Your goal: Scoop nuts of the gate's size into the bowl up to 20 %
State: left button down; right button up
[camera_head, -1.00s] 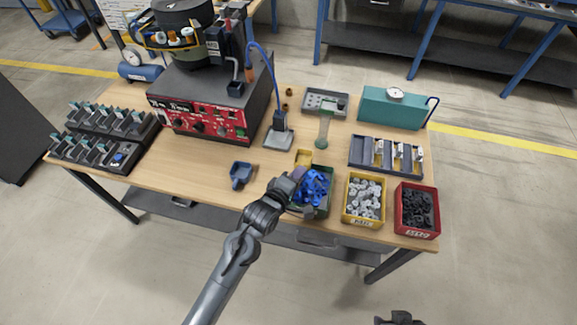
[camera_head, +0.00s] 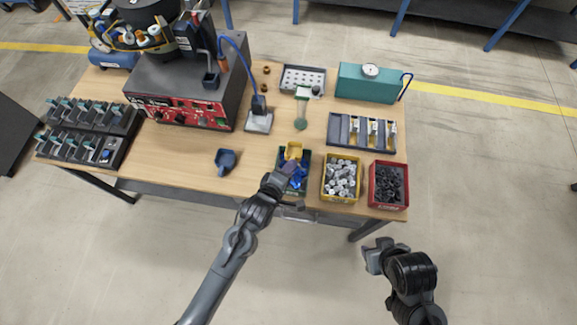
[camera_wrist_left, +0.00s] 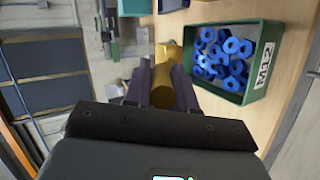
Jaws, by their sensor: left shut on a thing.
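My left gripper (camera_head: 289,168) is shut on a yellow scoop (camera_head: 294,151) at the green bin (camera_head: 304,188) of blue nuts (camera_head: 299,178). In the left wrist view the scoop (camera_wrist_left: 172,68) sits between the purple fingers, beside the green bin (camera_wrist_left: 245,96), labelled M12, with its blue nuts (camera_wrist_left: 221,50). Whether the scoop holds nuts is hidden. The feeder bowl (camera_head: 145,22) tops the machine at the back left; its gate is too small to read. My right gripper (camera_head: 374,257) is off the table's front edge, its jaws unclear.
A yellow bin of silver nuts (camera_head: 341,180) and a red bin of dark nuts (camera_head: 389,186) stand to the right. A blue scoop (camera_head: 226,160) lies left of the green bin. A gauge plate (camera_head: 303,80) and teal box (camera_head: 368,83) stand behind. The middle table is fairly clear.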

pick_arm(q)
notch_tip(320, 180, down, 10)
jog(key=b, duration=0.6)
jog(key=shift+w+b, duration=0.15)
jog(key=shift+b, duration=0.2)
jog(key=shift+a, duration=0.1)
dwell(0.6)
